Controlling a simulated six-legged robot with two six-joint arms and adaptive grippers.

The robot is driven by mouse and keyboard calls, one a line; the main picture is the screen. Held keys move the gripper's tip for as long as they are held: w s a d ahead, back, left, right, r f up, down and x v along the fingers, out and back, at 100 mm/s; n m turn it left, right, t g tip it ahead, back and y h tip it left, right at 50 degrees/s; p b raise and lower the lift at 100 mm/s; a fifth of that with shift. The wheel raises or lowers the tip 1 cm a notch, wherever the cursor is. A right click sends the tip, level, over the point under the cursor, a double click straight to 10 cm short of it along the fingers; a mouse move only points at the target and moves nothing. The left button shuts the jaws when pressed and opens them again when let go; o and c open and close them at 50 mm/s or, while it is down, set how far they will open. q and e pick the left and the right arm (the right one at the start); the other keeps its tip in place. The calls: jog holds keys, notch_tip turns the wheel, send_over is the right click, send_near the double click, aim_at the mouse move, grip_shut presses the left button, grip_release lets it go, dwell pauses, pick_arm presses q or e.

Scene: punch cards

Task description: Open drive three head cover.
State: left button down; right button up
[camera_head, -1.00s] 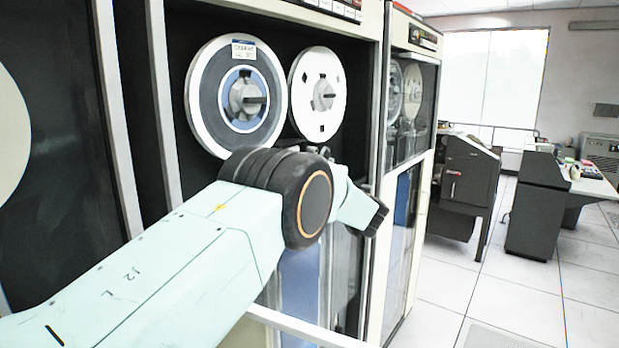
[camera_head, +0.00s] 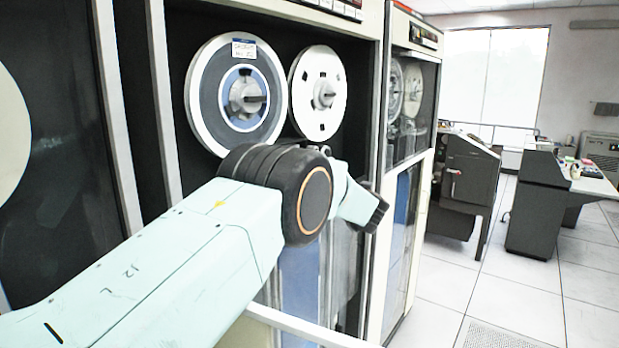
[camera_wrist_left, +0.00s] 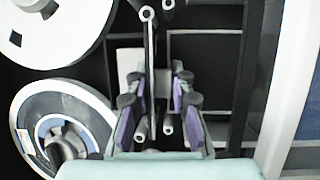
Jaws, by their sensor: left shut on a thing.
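The plate's full shape and hinge cannot be made out. My right gripper is in neither view.
A pale frame bar (camera_head: 290,328) runs low in front of the drive. Another tape drive (camera_head: 431,62) adjoins on the right. Dark consoles (camera_head: 468,175) stand farther right, with free tiled floor (camera_head: 510,285) before them. Guide posts (camera_wrist_left: 168,128) sit close to the fingers.

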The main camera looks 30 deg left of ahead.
pick_arm(q)
jog(key=h+p, duration=0.1)
jog(key=n+g+h+p, duration=0.1)
jog(key=p, duration=0.1)
jog(key=shift+d+r, duration=0.1)
jog(key=shift+r, duration=0.3)
jog(key=shift+h+p, duration=0.5)
jog(key=shift+s+f+g, duration=0.1)
jog(key=shift+g, duration=0.2)
jog(key=shift+f, duration=0.1)
jog(key=c, duration=1.5)
grip_release()
jog(key=shift+o, duration=1.2)
jog(key=shift+d, duration=0.1)
jog(key=shift+r, duration=0.25)
